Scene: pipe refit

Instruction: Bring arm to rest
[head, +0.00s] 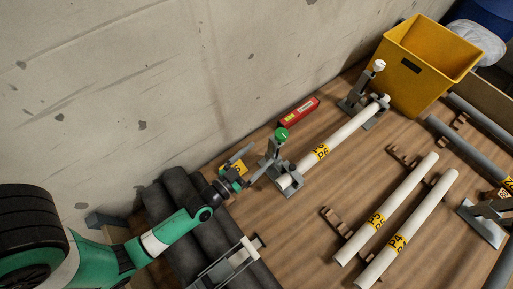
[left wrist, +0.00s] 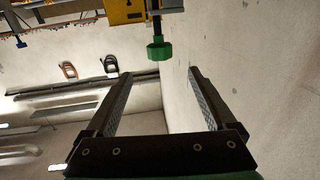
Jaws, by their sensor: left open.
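My left gripper (head: 257,160) is open and empty, just left of the near clamp. Its two fingers are spread wide in the left wrist view (left wrist: 160,74). The near clamp (head: 272,158) has a green knob (head: 281,134), which also shows beyond the fingers in the left wrist view (left wrist: 160,51), apart from them. A white pipe (head: 340,136) with a yellow label lies in the near clamp and the far clamp (head: 356,100), which has a white knob (head: 379,65). My right gripper is not visible.
A red box-like item (head: 299,112) lies by the wall. A yellow bin (head: 428,62) stands at the back right. Two white pipes (head: 398,204) (head: 415,222) rest on brown supports. Dark pipes (head: 192,195) lie beneath my left arm. The concrete wall (head: 150,80) is close behind.

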